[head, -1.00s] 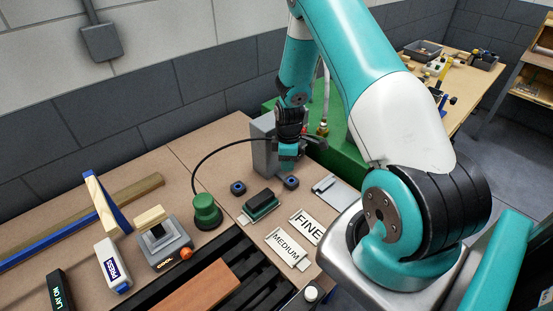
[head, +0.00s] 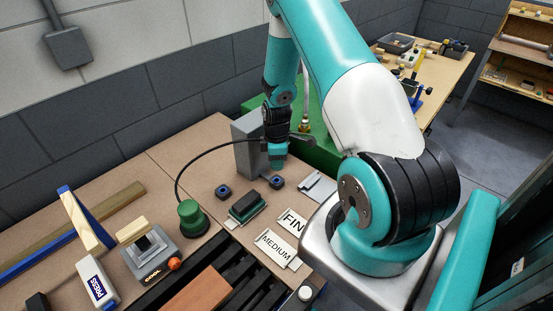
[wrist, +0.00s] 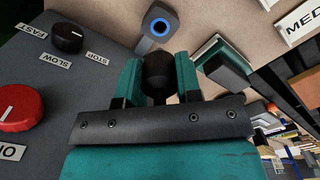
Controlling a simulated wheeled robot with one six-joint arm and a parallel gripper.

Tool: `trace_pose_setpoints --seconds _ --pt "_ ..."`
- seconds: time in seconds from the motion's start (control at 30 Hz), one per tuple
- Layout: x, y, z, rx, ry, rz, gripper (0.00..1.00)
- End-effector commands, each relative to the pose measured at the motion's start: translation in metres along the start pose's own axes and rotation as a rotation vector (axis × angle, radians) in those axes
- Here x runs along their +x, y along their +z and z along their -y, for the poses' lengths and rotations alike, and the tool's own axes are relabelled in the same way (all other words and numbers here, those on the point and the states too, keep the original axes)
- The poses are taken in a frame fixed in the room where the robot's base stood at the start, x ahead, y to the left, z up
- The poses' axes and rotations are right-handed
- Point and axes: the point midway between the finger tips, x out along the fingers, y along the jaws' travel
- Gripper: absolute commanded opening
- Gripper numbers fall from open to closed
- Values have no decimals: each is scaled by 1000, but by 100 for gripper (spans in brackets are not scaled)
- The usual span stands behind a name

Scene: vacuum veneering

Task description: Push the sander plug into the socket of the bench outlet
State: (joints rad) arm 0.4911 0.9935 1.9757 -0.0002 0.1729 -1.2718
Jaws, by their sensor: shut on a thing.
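My gripper (head: 277,164) is over the bench beside the grey box, with its teal fingers pointing down. In the wrist view my gripper (wrist: 158,72) is shut on a dark round plug (wrist: 158,80). A black cable (head: 205,157) arcs from the green sander (head: 190,217) up to the gripper area. A small grey block with a blue-ringed round opening, seemingly the outlet socket (wrist: 160,26), lies just beyond the fingertips in the wrist view. It seems to be the outlet (head: 277,182) just below the gripper in the head view. The plug appears apart from it; its prongs are hidden.
The grey box (head: 247,150) with a red knob (wrist: 18,107) and a black knob (wrist: 68,39) stands close beside the gripper. Another blue-ringed block (head: 223,192), a green-black block (head: 247,207) and labelled plates (head: 270,248) are nearby on the bench.

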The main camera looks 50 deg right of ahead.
Motion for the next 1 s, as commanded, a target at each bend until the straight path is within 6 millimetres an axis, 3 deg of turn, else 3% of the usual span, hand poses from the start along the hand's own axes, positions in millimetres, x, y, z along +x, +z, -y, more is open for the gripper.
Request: trace_pose_setpoints --seconds 0.1,0.37,1.0 --pt "17 -1 1 -1 -1 0 4" --pt "38 -1 0 -1 0 0 4" --pt "40 -1 0 -1 1 0 4"
